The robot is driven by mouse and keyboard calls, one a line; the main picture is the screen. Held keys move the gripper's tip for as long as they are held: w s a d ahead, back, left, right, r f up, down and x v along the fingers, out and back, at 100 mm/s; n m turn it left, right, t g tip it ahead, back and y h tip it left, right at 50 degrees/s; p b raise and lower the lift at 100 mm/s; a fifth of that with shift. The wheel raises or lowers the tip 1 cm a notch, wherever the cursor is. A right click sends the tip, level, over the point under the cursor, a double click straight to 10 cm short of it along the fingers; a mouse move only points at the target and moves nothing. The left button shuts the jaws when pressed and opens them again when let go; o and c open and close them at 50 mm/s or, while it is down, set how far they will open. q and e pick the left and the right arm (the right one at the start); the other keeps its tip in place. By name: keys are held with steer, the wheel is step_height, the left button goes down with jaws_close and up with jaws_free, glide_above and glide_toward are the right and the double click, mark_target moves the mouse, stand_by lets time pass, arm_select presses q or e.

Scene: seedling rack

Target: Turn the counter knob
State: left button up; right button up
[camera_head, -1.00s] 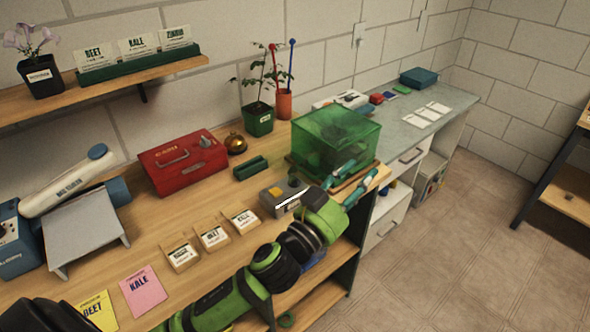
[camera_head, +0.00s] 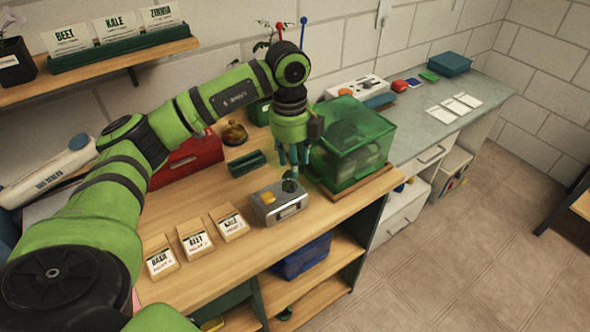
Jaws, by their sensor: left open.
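The counter (camera_head: 280,204) is a small grey box with an orange button and a display on its front. It sits on the wooden bench near the front edge. Its dark round knob (camera_head: 290,185) is on top at the back right. My left gripper (camera_head: 294,168) points straight down just above the knob, with its teal fingers apart and nothing seen between them. I cannot tell whether the fingertips touch the knob. My right gripper is not in view.
A green translucent box (camera_head: 352,142) stands close to the right of the gripper. Three seed packets (camera_head: 196,242) lie left of the counter. Clear wood lies in front.

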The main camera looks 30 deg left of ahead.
mark_target(289, 182)
arm_select(q)
steer(key=shift+a+r+n+y, duration=0.1)
steer(key=shift+a+n+y, duration=0.2)
steer(key=shift+a, duration=0.4)
steer(key=shift+s+f+p, duration=0.15)
steer(key=shift+f+p, duration=0.15)
step_height(289, 182, down, 5)
steer(key=shift+r+p, duration=0.1)
steer(key=shift+p, duration=0.8)
steer(key=shift+f, duration=0.65)
jaws_close()
